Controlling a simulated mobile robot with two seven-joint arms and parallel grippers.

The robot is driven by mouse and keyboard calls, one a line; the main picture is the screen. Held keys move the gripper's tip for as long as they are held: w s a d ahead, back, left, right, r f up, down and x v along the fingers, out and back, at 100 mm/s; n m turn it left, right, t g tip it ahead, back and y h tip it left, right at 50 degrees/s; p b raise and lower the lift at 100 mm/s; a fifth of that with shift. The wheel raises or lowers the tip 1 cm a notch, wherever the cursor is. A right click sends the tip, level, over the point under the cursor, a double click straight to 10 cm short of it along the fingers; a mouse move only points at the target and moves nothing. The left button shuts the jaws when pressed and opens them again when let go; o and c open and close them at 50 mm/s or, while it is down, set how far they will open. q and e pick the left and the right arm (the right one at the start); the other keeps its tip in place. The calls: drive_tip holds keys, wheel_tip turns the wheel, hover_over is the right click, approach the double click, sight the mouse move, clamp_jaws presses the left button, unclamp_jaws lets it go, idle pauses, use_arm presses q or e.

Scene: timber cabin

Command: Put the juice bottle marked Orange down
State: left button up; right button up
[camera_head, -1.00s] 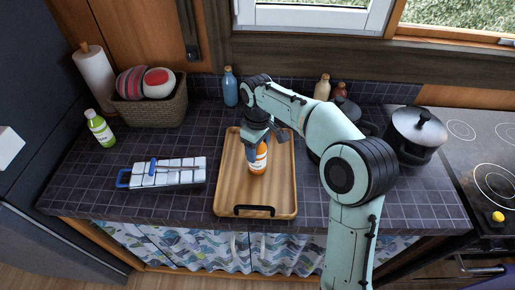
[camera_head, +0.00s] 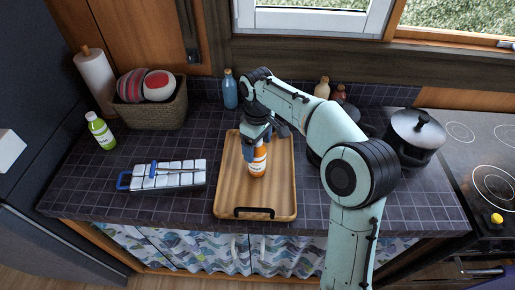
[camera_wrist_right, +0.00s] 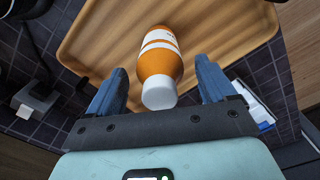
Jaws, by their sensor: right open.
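The orange juice bottle (camera_head: 258,164) has an orange body, a white label and a white cap. It stands upright on the wooden tray (camera_head: 276,188) on the counter. In the right wrist view the bottle (camera_wrist_right: 160,62) lies between and beyond the two blue fingers, with a gap on each side. My right gripper (camera_head: 256,146) is at the bottle's upper part in the head view, and its fingers (camera_wrist_right: 160,90) are spread open in the wrist view. My left gripper is not in view.
A green bottle (camera_head: 101,132) and a basket (camera_head: 152,110) stand at the left. A white-topped rack (camera_head: 168,174) lies left of the tray. A blue bottle (camera_head: 230,90) stands behind it. A pot (camera_head: 413,140) stands at the right. The tray's front is clear.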

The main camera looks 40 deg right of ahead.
wheel_tip(320, 180, up, 9)
drive_tip(key=shift+w+f+p, duration=0.1)
drive_tip(key=shift+f+p, duration=0.1)
drive_tip(key=shift+p, duration=0.7)
drive_tip(key=shift+r, duration=0.4)
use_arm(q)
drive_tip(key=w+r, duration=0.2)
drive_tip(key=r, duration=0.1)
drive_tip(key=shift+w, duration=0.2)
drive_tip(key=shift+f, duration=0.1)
